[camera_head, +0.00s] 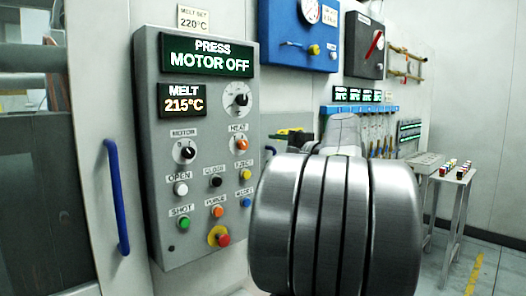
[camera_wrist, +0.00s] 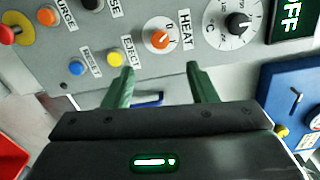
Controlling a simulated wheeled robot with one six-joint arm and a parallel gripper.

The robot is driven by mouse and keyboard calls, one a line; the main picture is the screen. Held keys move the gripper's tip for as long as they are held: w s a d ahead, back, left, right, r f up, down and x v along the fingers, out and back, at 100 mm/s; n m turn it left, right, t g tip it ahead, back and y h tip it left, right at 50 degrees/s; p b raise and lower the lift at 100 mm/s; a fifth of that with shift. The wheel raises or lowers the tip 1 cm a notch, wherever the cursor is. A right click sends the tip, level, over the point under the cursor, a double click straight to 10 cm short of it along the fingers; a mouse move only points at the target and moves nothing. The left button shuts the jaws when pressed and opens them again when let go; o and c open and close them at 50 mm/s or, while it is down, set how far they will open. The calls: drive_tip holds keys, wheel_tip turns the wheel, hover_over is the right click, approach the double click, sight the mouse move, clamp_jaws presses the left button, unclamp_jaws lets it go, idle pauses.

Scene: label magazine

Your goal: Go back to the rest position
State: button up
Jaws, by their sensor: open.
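My gripper (camera_wrist: 162,74) shows in the wrist view with its two green fingers apart and nothing between them. Its fingertips point toward the grey control panel (camera_head: 215,152), close to the orange HEAT knob (camera_wrist: 160,39) and the yellow EJECT button (camera_wrist: 115,60). I cannot tell whether they touch the panel. In the head view my silver arm covers the lower middle and right, and the gripper is not clear there. The panel displays (camera_head: 208,55) read PRESS MOTOR OFF and MELT 215°C.
A blue handle (camera_head: 117,195) stands out left of the panel. A blue gauge box (camera_head: 290,50) and a dark box with a red lever (camera_head: 364,46) hang on the wall. A small table (camera_head: 451,177) with colored items stands at the right. Floor shows at the far right.

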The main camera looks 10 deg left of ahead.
sight(244, 145)
drive_tip(key=shift+s+d, duration=0.45)
drive_tip(key=shift+d, duration=0.15)
drive_tip(key=shift+a, duration=0.1)
drive_tip(key=p+x, duration=0.1)
drive_tip(key=x, duration=1.2)
drive_tip(key=shift+w+a+r+p, duration=0.15)
drive_tip(key=shift+w+a+p, duration=0.1)
drive_tip(key=shift+w+p, duration=0.1)
drive_tip(key=shift+s+d, duration=0.1)
